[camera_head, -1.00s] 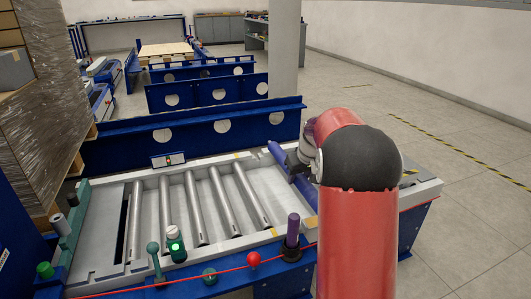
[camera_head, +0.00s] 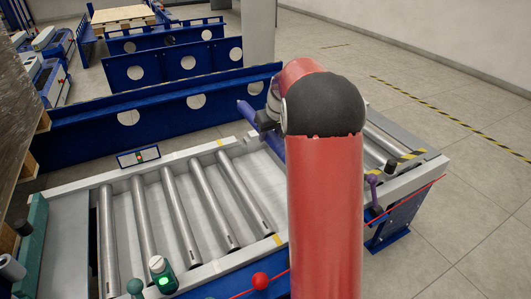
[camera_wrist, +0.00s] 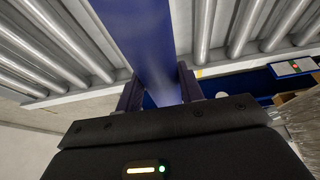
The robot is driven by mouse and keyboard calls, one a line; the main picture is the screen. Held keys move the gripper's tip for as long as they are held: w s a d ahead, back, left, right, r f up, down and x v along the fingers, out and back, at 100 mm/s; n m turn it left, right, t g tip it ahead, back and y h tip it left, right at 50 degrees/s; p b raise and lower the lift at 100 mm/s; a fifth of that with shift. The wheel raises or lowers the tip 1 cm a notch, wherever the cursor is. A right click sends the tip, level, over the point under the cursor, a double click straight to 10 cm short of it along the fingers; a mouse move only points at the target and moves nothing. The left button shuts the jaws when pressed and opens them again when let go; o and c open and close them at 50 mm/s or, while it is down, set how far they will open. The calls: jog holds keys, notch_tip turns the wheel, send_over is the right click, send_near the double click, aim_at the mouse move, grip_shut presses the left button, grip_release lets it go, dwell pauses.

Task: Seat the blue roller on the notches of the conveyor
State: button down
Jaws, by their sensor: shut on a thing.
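The blue roller (camera_head: 246,110) shows its far end near the conveyor's far rail; my arm hides much of the rest. It crosses the wrist view (camera_wrist: 148,40) lengthwise. My gripper (camera_wrist: 157,90) is shut on the roller, one finger on each side. In the head view the gripper (camera_head: 270,113) is partly hidden behind my arm. The conveyor (camera_head: 180,160) has several grey rollers on the left and more on the right, with a bare stretch between under the blue roller. Yellow marks sit on both rails beside this stretch. I cannot tell whether the blue roller touches the rails.
A small panel (camera_head: 139,157) stands by the far rail. Blue frames (camera_head: 160,106) lie behind. The floor at right is clear.

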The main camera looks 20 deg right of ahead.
jog(key=shift+s+f+b, duration=0.25)
jog(key=shift+f+b, duration=0.4)
jog(key=shift+f, duration=0.25)
notch_tip(320, 180, down, 8)
jog(key=b, duration=0.8)
jog(key=shift+s+r, duration=0.1)
jog(key=shift+f+b, duration=2.85)
jog(key=shift+f, duration=1.05)
jog(key=shift+f+b, duration=0.45)
jog(key=shift+f, duration=0.15)
jog(key=c, duration=0.8)
grip_release()
jog(key=shift+s, duration=0.1)
